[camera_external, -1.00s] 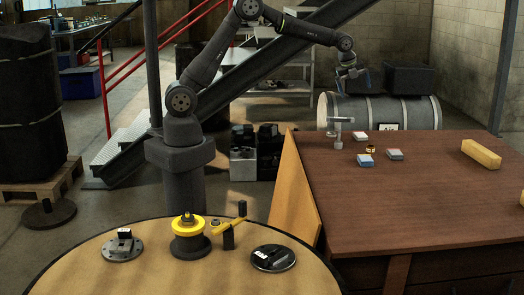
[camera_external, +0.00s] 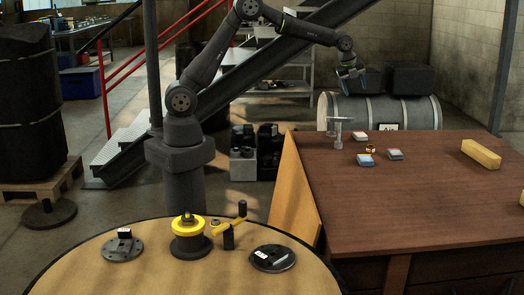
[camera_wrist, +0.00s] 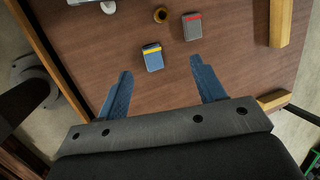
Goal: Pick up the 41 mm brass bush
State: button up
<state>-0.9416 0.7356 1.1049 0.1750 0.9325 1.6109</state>
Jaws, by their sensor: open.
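A small brass bush (camera_external: 370,149) stands on the brown table among several small boxes. In the wrist view the bush (camera_wrist: 160,15) is a dark-centred brass ring near the top edge, beyond the fingertips. My gripper (camera_external: 354,84) is raised above the far side of the table, in front of the grey barrel. The bush is clear of the fingers.
A blue box (camera_external: 366,160), a grey box with a red stripe (camera_external: 395,154) and a white box (camera_external: 360,136) surround the bush. A silver post with a crosspiece (camera_external: 338,135) stands to its left. A yellow block (camera_external: 481,154) lies right. The table's front is bare.

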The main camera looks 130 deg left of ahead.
jog(key=f+n, duration=0.1)
jog(key=n, duration=2.1)
send_near(369, 146)
jog(key=shift+t, duration=0.3)
jog(key=x, duration=0.4)
jog(key=shift+w+a+f, duration=0.2)
jog(key=shift+a, duration=0.05)
jog(key=shift+s+x, duration=0.2)
jog(key=shift+x, duration=1.1)
jog(key=shift+s+x, duration=0.2)
jog(key=shift+x, duration=1.1)
jog(key=shift+d+f, duration=0.1)
jog(key=shift+d, duration=0.05)
jog(key=c, duration=1.2)
